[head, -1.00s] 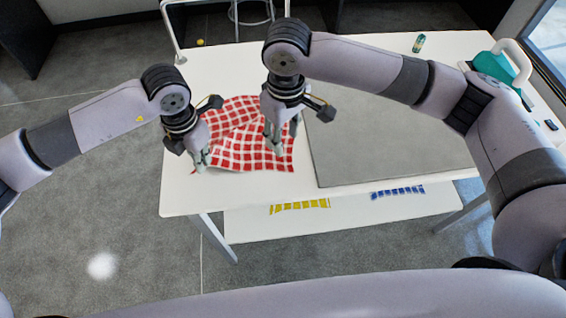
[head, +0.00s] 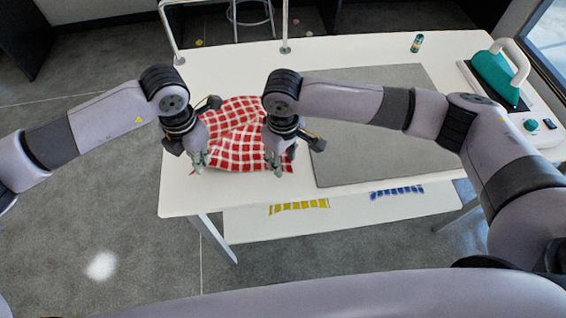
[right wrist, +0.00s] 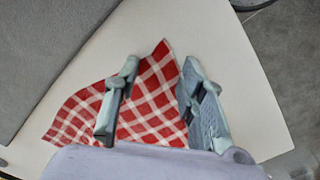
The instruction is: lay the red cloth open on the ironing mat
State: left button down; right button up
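The red and white checked cloth (head: 240,148) lies on the white table, left of the grey ironing mat (head: 380,130). A diagonal crease or fold edge crosses it. My left gripper (head: 198,163) is at the cloth's near left corner; whether its fingers are shut or hold cloth is unclear. My right gripper (head: 277,165) is low over the cloth's near right part. In the right wrist view, its two fingers (right wrist: 158,98) are apart, with cloth (right wrist: 155,115) visible between and below them. The mat's grey surface (right wrist: 45,60) shows at upper left there.
A teal iron (head: 494,76) stands on its white base at the table's right end. A small bottle (head: 417,43) stands at the back. A lower shelf (head: 350,208) holds yellow and blue items. The mat's top is clear, apart from my right arm above it.

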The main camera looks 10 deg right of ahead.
jog(key=shift+f, duration=0.2)
jog(key=shift+c, duration=0.3)
grip_shut()
dwell(0.8)
dwell(1.9)
jog(key=shift+r, duration=2.55)
